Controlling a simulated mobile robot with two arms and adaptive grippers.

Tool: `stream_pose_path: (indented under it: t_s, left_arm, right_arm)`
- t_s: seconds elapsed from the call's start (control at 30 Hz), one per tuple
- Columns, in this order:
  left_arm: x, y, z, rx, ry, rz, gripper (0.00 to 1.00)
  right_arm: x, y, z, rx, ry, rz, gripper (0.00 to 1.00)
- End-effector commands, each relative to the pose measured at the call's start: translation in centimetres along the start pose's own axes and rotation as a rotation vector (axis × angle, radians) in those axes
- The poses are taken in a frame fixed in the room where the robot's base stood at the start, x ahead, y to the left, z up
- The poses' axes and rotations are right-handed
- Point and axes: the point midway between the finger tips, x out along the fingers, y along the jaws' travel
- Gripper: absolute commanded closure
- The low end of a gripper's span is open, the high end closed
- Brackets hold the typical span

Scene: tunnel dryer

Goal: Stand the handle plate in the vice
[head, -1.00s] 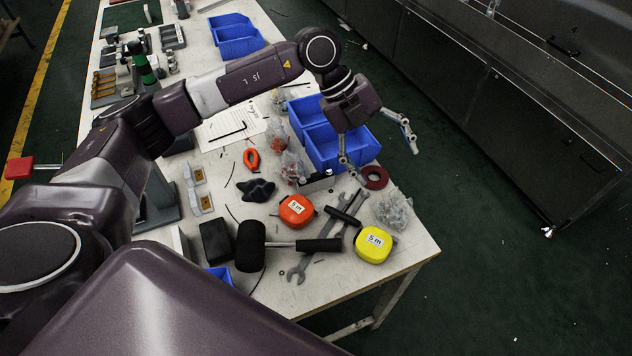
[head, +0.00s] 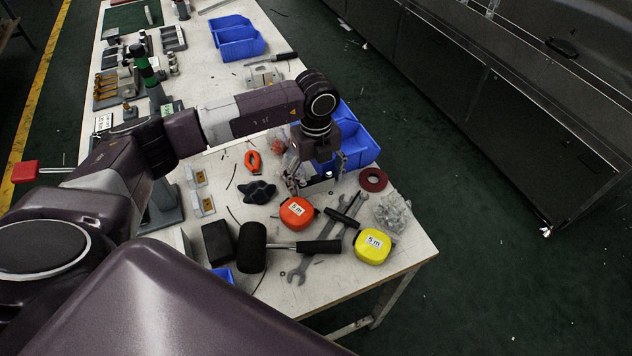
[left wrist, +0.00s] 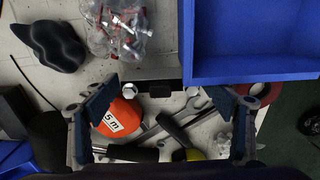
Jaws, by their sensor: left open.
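A light grey plate-like piece with a small black block, which I take to be the handle plate (head: 318,187), is at my left gripper (head: 316,178), in front of the blue bins. In the left wrist view the black block (left wrist: 160,88) lies ahead of and between the open fingers (left wrist: 162,140), with a silvery hex head on either side. The fingers stand wide apart, with nothing clamped between them. A pale grey metal block (head: 264,75) farther back on the bench may be the vice; I cannot tell for sure. My right gripper is not in view.
Orange tape measure (head: 297,212), yellow tape measure (head: 372,246), mallet (head: 252,246), wrenches (head: 306,263), red ring (head: 373,179) and bags of bolts (head: 392,212) crowd the bench's near end. Blue bins (head: 358,148) stand close beside the gripper.

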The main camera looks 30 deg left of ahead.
Motion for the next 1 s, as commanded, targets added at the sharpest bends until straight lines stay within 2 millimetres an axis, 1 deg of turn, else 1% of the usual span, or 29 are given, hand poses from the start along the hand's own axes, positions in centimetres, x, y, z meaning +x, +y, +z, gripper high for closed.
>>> stream_pose_path:
  t_s: [0.1,0.3,0.7,0.73,1.0]
  left_arm:
    - [0.72,0.0,-0.01,0.001,0.0,0.0,0.22]
    - [0.79,-0.03,-0.01,0.002,0.0,-0.001,0.22]
    - [0.7,-0.07,0.01,0.001,0.0,-0.002,0.67]
    - [0.7,-0.07,0.01,0.001,0.0,-0.002,0.68]
    - [0.39,-0.09,0.03,0.001,-0.001,-0.003,0.68]
  right_arm:
    - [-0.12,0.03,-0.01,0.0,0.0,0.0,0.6]
    - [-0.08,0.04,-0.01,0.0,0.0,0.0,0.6]
    - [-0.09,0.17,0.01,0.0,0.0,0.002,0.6]
    - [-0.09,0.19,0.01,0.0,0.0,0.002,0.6]
    - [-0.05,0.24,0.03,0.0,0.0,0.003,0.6]
